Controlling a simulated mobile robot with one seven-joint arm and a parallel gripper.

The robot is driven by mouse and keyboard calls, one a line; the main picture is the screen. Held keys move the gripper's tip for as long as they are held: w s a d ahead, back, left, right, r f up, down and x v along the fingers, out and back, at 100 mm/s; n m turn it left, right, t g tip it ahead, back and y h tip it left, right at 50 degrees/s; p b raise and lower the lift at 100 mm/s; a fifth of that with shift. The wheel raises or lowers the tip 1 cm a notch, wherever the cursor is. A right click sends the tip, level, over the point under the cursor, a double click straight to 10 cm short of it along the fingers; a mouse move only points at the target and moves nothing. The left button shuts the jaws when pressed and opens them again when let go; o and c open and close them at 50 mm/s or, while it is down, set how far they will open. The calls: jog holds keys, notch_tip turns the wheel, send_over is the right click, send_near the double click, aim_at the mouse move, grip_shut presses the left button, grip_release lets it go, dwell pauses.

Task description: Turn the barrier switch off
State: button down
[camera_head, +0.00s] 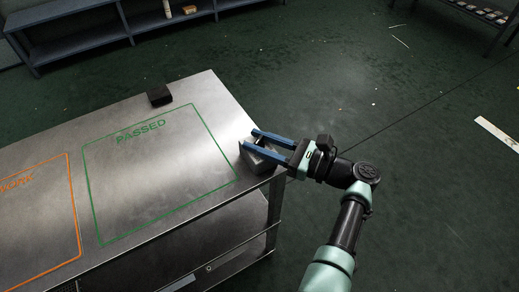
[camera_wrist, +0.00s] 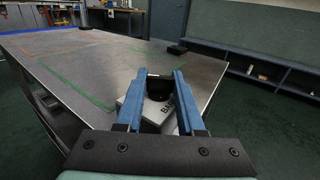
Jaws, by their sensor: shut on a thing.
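The barrier switch (camera_head: 256,161) is a small grey box at the right edge of the metal table. In the wrist view its light face (camera_wrist: 152,110) shows the start of a label, "BA", and the rest is hidden. A round black knob (camera_wrist: 159,88) stands on the box. My gripper (camera_head: 249,139) reaches in from the right with its two blue fingers over the box. In the wrist view my gripper (camera_wrist: 160,74) has the knob between its fingers and is shut on it.
The metal table (camera_head: 215,95) has a green "PASSED" outline (camera_head: 141,130) and an orange outline (camera_head: 72,200). A small black block (camera_head: 159,95) lies at its far edge. A low shelf (camera_head: 85,35) stands at the back. The floor to the right is open.

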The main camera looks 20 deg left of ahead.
jog(key=shift+n+g, duration=0.3)
jog(key=shift+g, duration=0.2)
jog(key=c, duration=0.5)
grip_release()
jog(key=d+b, duration=0.1)
jog(key=d, duration=0.7)
jog(key=d+b, duration=0.1)
jog(key=d, duration=0.4)
jog(key=shift+s+b, duration=0.25)
jog(key=shift+b, duration=0.1)
